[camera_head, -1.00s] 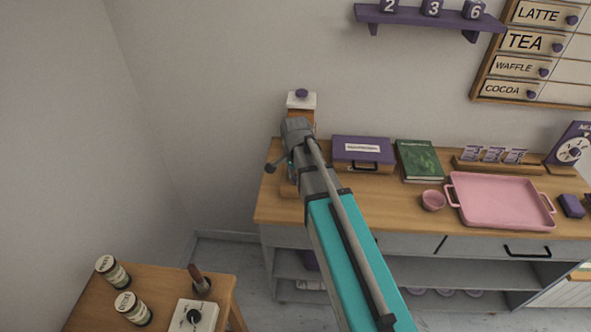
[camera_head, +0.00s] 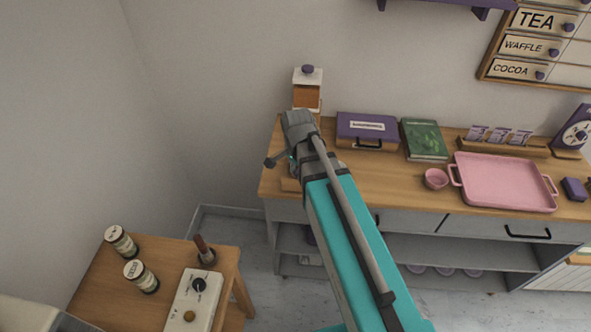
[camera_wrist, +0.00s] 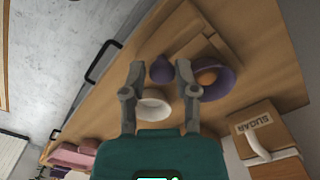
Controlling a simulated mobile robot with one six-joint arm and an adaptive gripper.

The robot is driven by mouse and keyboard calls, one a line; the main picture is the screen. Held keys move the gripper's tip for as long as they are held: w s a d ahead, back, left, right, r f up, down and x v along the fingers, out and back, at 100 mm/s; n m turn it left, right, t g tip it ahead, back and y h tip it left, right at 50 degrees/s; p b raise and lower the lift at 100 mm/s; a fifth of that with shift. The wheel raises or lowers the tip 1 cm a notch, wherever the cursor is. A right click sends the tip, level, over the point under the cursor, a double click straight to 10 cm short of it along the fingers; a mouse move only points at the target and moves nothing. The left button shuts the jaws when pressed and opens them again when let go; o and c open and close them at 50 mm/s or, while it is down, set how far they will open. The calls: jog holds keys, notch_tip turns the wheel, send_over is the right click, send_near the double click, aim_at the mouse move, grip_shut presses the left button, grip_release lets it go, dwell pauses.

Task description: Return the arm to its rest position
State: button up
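My arm (camera_head: 345,240) reaches out from the bottom of the head view over the left end of the wooden counter. In the head view its wrist hides the fingers. In the wrist view my gripper (camera_wrist: 160,80) has its two fingers spread apart with nothing held between them. Behind the fingers, on the counter, I see a white cup (camera_wrist: 153,108), a small purple object (camera_wrist: 162,70) and a purple cup with something orange inside (camera_wrist: 213,80).
The counter also holds an orange-filled dispenser (camera_head: 307,93), a purple case (camera_head: 367,130), a green book (camera_head: 424,140), a pink cup (camera_head: 436,179) and a pink tray (camera_head: 503,182). A sugar box (camera_wrist: 262,130) shows in the wrist view. A side table (camera_head: 120,290) with jars stands lower left.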

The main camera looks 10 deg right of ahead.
jog(key=o, duration=0.3)
jog(key=shift+s, duration=0.1)
jog(key=shift+r, duration=0.15)
